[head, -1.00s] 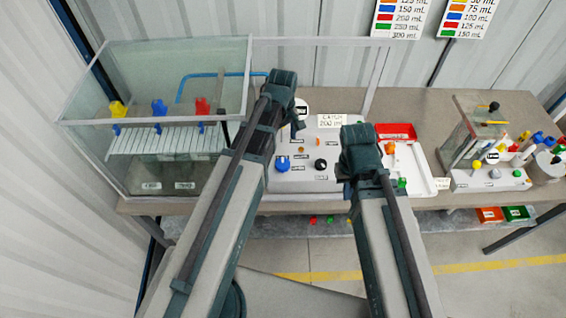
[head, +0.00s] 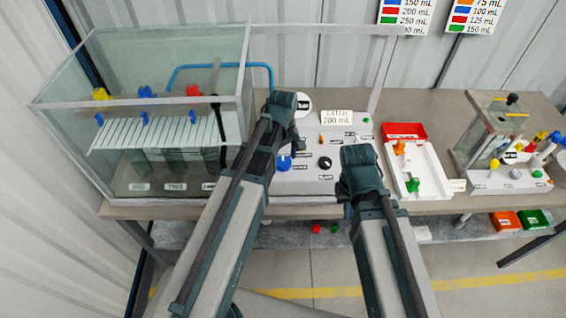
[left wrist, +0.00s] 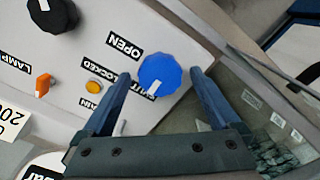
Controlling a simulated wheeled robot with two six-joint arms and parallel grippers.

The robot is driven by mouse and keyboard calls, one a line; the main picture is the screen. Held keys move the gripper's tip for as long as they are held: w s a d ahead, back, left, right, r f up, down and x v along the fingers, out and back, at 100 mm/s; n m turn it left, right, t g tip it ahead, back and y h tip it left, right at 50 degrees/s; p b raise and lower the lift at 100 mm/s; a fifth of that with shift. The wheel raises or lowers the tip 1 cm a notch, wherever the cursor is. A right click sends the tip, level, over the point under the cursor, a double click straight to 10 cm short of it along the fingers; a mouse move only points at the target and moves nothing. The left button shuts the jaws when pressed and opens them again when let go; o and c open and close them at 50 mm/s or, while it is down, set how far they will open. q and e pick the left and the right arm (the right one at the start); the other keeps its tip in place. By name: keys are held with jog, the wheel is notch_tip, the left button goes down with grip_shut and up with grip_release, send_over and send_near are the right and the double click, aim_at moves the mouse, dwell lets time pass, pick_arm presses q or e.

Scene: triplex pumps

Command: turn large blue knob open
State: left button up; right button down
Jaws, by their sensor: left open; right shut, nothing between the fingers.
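The large blue knob (head: 284,162) sits on the sloped white panel (head: 300,182), just beyond my left arm in the head view. In the left wrist view the knob (left wrist: 160,73) shows between and beyond the two fingertips, with a clear gap on each side. Its white mark points toward a partly covered label ending in "UT"; an "OPEN" label (left wrist: 124,46) is beside it. My left gripper (head: 291,134) is open over the knob; contact is not visible. My right gripper (head: 347,192) is shut and empty, in front of the panel's right end.
A black knob (head: 324,163) is right of the blue one, with small orange and yellow fittings nearby. A glass tank (head: 75,150) stands close on the left. A white tray (head: 425,185) with a red bin (head: 404,131) lies to the right.

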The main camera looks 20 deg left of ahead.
pick_arm(q)
jog(key=c, duration=1.4)
jog(key=m, duration=0.4)
jog(key=shift+m, duration=0.4)
jog(key=m, duration=0.4)
jog(key=shift+m, duration=0.3)
jog(key=m, duration=0.4)
jog(key=shift+m, duration=2.3)
